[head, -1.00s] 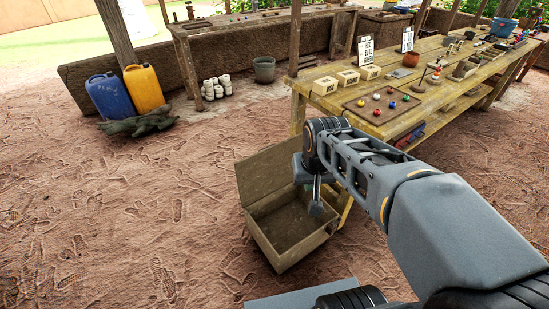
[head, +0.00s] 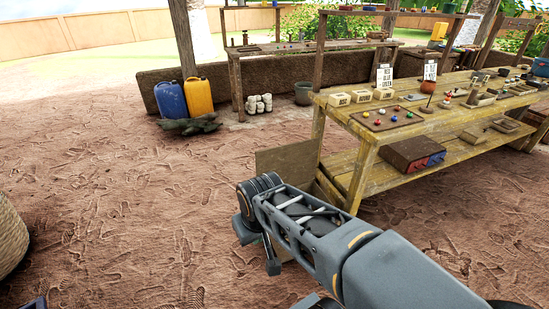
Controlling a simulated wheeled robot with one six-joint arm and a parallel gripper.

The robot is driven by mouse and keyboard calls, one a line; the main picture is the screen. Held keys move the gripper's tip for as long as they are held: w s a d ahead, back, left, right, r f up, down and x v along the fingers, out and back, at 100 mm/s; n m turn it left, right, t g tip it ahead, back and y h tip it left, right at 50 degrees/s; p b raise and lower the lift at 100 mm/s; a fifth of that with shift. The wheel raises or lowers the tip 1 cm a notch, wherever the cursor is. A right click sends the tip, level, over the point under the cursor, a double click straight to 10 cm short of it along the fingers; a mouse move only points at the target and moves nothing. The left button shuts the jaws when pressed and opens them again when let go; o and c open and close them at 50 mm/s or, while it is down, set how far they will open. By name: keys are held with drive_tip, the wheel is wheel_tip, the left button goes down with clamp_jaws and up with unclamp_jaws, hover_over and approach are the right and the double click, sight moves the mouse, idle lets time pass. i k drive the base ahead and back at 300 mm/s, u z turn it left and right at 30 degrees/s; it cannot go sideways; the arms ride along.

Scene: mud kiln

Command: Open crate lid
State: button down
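The crate's lid (head: 287,158) stands raised, its flat brown inner face showing beyond my arm, beside the wooden workbench. The crate's body is almost wholly hidden behind my arm. My gripper (head: 270,261) points down at the front left of the lid, in front of where the crate is. A dark finger shows, but the arm hides the rest. I cannot tell whether it is open or shut, and it shows no contact with the lid.
The workbench (head: 375,152) at right carries small boxes, coloured balls and signs. A blue can (head: 171,100) and a yellow can (head: 198,96) stand at the back left. A woven basket (head: 10,235) is at the left edge.

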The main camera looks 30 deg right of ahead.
sight(296, 163)
drive_tip(key=u, duration=0.1)
drive_tip(key=i, duration=0.65)
drive_tip(key=z, duration=0.65)
drive_tip(key=i, duration=0.55)
drive_tip(key=z, duration=0.5)
